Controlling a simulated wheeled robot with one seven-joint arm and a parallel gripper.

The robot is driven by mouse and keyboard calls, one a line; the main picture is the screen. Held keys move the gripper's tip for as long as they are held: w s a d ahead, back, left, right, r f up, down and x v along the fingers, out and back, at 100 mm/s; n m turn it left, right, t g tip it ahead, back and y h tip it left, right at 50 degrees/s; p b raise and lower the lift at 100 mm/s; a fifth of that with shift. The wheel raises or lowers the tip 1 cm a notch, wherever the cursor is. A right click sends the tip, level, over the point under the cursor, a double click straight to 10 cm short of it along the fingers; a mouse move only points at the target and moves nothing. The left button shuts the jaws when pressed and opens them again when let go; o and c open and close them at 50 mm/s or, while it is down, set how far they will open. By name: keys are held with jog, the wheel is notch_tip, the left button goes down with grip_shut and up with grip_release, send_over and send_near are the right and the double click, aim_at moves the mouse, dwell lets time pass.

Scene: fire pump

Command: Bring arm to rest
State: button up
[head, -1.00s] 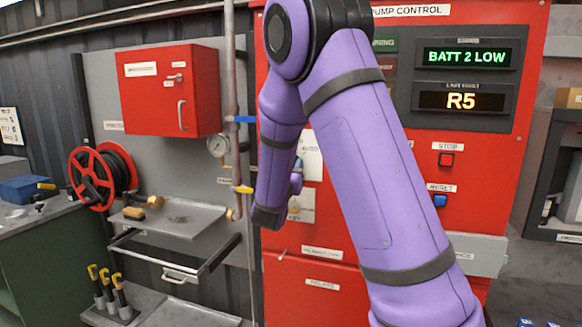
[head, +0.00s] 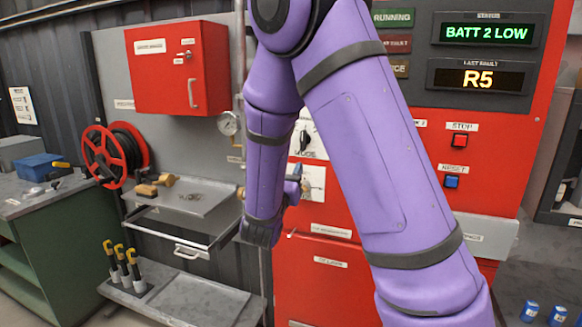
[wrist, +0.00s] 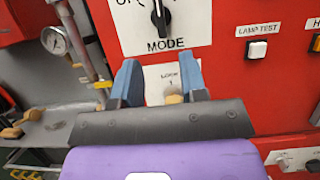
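My purple arm (head: 355,150) fills the middle of the head view, bent at a high elbow, with its forearm hanging down in front of the red pump panel (head: 330,285). My gripper (head: 297,182) is mostly hidden behind the forearm there; only a bluish part shows. In the wrist view my gripper (wrist: 161,80) has its two blue fingers apart. The space between them shows the white lock plate (wrist: 158,75) on the panel and a small tan piece (wrist: 173,98). I cannot tell how near the fingers are to it. Nothing is visibly gripped.
The mode switch (wrist: 158,15) and lamp test button (wrist: 257,50) are close by on the panel. A gauge (head: 228,123) and vertical pipe stand left of the forearm. A shelf (head: 190,195), hose reel (head: 115,155) and green bench (head: 45,230) are further left.

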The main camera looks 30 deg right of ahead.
dwell(0.4)
jog(key=s+d+r+m+g+y, duration=0.15)
jog(key=s+d+m+g, duration=0.25)
jog(key=s+m+g, duration=0.4)
jog(key=s+d+r+m+g+y, duration=0.1)
jog(key=s+d+m+g+y, duration=0.2)
jog(key=s+m+g, duration=0.6)
jog(key=s+a+r+m+t+y, duration=0.4)
jog(key=s+a+m+t+y, duration=0.4)
jog(key=s+a+y, duration=0.3)
jog(key=a+y, duration=0.2)
jog(key=a, duration=0.1)
jog(key=shift+a+m+t, duration=0.15)
jog(key=shift+m+t, duration=0.15)
